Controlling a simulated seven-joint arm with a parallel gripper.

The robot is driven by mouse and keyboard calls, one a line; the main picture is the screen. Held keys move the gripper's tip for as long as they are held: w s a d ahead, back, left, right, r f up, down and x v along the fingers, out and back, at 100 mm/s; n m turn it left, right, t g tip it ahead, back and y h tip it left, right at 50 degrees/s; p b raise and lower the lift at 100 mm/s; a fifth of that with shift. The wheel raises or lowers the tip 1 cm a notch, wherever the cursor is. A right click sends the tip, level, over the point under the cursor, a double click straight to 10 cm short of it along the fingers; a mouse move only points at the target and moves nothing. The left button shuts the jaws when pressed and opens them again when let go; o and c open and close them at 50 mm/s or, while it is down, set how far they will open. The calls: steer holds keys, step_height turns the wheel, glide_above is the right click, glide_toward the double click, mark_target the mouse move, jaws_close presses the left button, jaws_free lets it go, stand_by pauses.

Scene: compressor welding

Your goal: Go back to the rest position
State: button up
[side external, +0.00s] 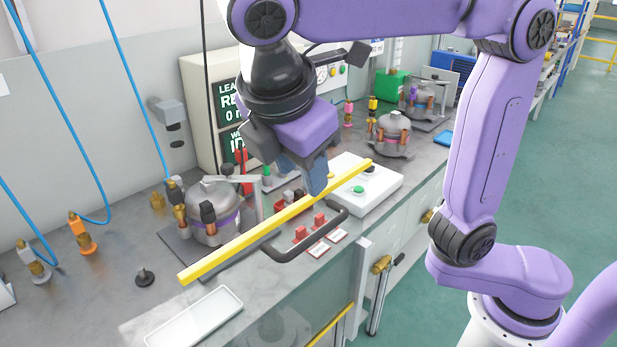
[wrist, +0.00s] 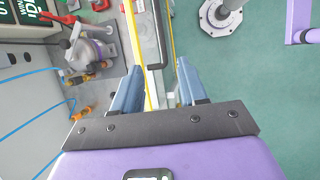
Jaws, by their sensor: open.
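My gripper (side external: 314,178) is above the workbench, close to a long yellow bar in the side view. In the wrist view my gripper (wrist: 155,88) shows two blue fingers spread apart with nothing held between them. The yellow bar (wrist: 133,35) passes by the left finger there; whether they touch I cannot tell. My gripper's fingertips point down toward the front edge of the bench, partly hidden by its own body in the side view.
The yellow bar (side external: 240,237) runs along the bench front. A compressor (side external: 213,220) with a purple band stands at left, another (side external: 392,130) farther back. A white control box (side external: 350,190), a black handle (side external: 285,252) and a white tray (side external: 195,320) are near. Green floor (side external: 560,180) lies beyond the bench.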

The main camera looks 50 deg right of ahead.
steer(key=s+d+f+m+g+y, duration=0.1)
steer(key=s+d+f+m+y, duration=0.1)
steer(key=s+d+f, duration=0.3)
steer(key=s+d+f+m+g+y, duration=0.1)
steer(key=s+d+f+m+y, duration=0.2)
steer(key=d+f, duration=1)
steer(key=s+d, duration=0.1)
steer(key=s, duration=0.2)
steer(key=shift+s, duration=0.15)
